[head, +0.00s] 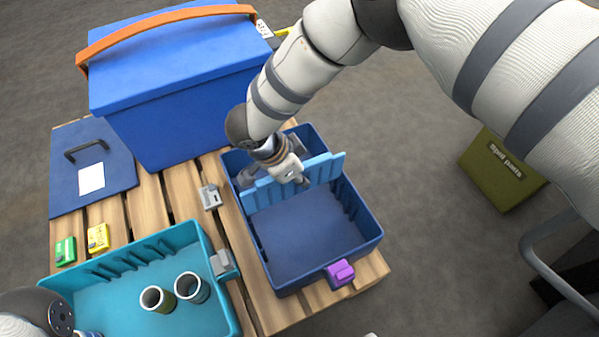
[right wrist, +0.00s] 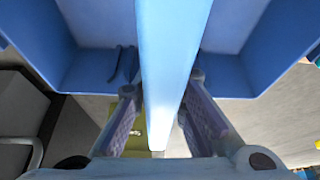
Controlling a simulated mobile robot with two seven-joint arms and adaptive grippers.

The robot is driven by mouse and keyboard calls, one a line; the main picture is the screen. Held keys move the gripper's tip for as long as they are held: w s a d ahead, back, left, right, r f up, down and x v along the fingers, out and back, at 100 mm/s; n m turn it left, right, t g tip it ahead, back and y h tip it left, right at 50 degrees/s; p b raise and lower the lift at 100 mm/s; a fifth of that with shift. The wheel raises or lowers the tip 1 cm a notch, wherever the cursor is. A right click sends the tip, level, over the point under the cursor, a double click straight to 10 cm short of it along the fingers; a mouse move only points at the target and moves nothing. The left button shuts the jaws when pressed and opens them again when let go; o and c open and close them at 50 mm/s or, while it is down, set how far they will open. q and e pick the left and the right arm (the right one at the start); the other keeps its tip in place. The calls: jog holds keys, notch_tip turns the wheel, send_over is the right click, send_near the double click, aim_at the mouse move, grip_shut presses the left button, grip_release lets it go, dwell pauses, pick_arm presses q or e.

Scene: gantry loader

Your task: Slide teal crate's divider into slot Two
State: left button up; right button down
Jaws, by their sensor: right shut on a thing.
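My right gripper (head: 301,181) is shut on a light blue divider (head: 325,170) inside the dark blue crate (head: 365,243). The divider stands upright across the crate, between its side walls with their slot ribs. In the right wrist view the fingers (right wrist: 160,115) sit on either side of the divider (right wrist: 168,60). Whether its ends sit in slots is unclear. The teal crate (head: 110,312) is at the lower left, with ribbed slots on its far wall and two cups (head: 190,287) inside. No slot label is readable. Only my left wrist shows at the lower left corner; its fingers are out of frame.
A large blue box (head: 180,95) with an orange handle (head: 165,20) stands behind. A blue lid (head: 115,185), green block (head: 66,250) and yellow block (head: 98,238) lie on the wooden pallet (head: 155,208). A purple latch (head: 341,273) is on the dark blue crate's front.

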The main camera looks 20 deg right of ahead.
aim_at(299, 193)
jog(key=shift+f+b, duration=1.95)
jog(key=shift+f, duration=1.9)
pick_arm(q)
jog(key=shift+g, duration=0.6)
jog(key=shift+s+f+b, duration=0.25)
jog(key=shift+s+f, duration=0.05)
jog(key=shift+f, duration=0.3)
jog(key=shift+s+f+b, duration=0.2)
jog(key=shift+s+f, duration=0.05)
jog(key=shift+f, duration=0.4)
jog(key=shift+s+f+b, duration=0.25)
jog(key=shift+s+f, duration=0.05)
jog(key=shift+f, duration=0.3)
pick_arm(e)
jog(key=shift+f, duration=1.25)
grip_release()
pick_arm(q)
jog(key=shift+r, duration=0.1)
pick_arm(e)
jog(key=shift+r, duration=0.15)
jog(key=shift+r+p, duration=2.2)
jog(key=shift+r, duration=1.25)
pick_arm(q)
notch_tip(299, 193, up, 4)
jog(key=shift+w+f+t, duration=0.15)
jog(key=shift+f+t, duration=0.1)
jog(key=shift+t, duration=0.05)
pick_arm(e)
jog(key=shift+f, duration=0.1)
